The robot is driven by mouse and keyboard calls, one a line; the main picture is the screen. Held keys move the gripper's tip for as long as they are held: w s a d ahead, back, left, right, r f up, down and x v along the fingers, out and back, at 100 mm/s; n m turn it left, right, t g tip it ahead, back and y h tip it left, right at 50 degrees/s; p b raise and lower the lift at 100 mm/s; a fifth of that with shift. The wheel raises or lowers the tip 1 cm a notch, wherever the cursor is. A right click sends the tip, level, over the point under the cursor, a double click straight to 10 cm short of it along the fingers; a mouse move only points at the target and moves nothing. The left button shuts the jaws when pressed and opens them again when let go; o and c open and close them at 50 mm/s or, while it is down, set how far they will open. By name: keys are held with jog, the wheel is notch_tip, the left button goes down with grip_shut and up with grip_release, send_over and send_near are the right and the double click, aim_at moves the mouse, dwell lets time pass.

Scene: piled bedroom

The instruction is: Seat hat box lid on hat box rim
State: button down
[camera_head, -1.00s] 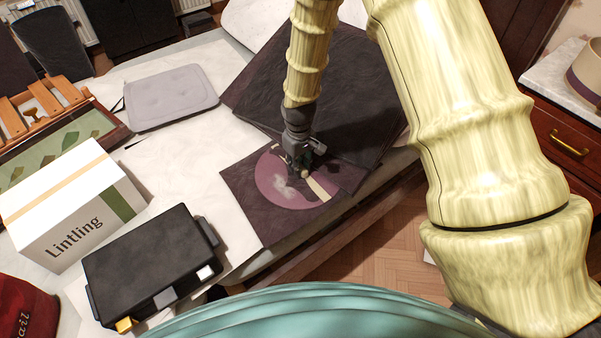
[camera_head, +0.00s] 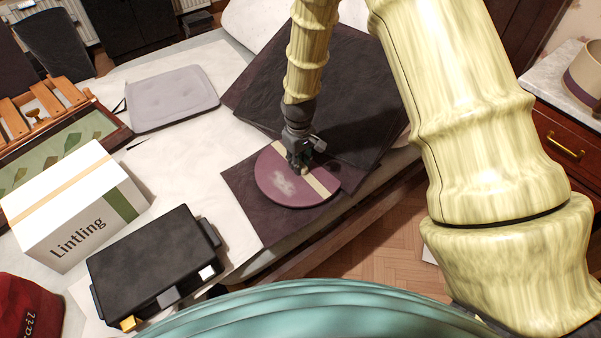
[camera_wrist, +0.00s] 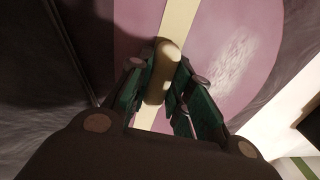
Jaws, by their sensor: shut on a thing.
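The hat box lid (camera_head: 275,190) is a mauve disc with a cream band across it and a pale worn patch. My gripper (camera_head: 303,169) is over the lid's upper right part, pointing down. In the wrist view my gripper (camera_wrist: 162,78) is shut on a cream knob (camera_wrist: 168,52) on the band of the lid (camera_wrist: 225,45). The lid is above the dark sheets at the bed's edge, its near rim now showing. The hat box (camera_head: 584,75), cream with a mauve band, stands on the marble top at the far right, cut off by the picture edge.
Dark flat sheets (camera_head: 355,95) lie under and behind the lid. A white Lintling carton (camera_head: 70,215), a black case (camera_head: 150,265) and a grey cushion (camera_head: 172,98) lie to the left. The marble-topped drawer unit (camera_head: 560,80) is right, across a floor gap.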

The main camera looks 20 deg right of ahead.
jog(key=shift+r+p, duration=2.85)
jog(key=shift+r, duration=0.9)
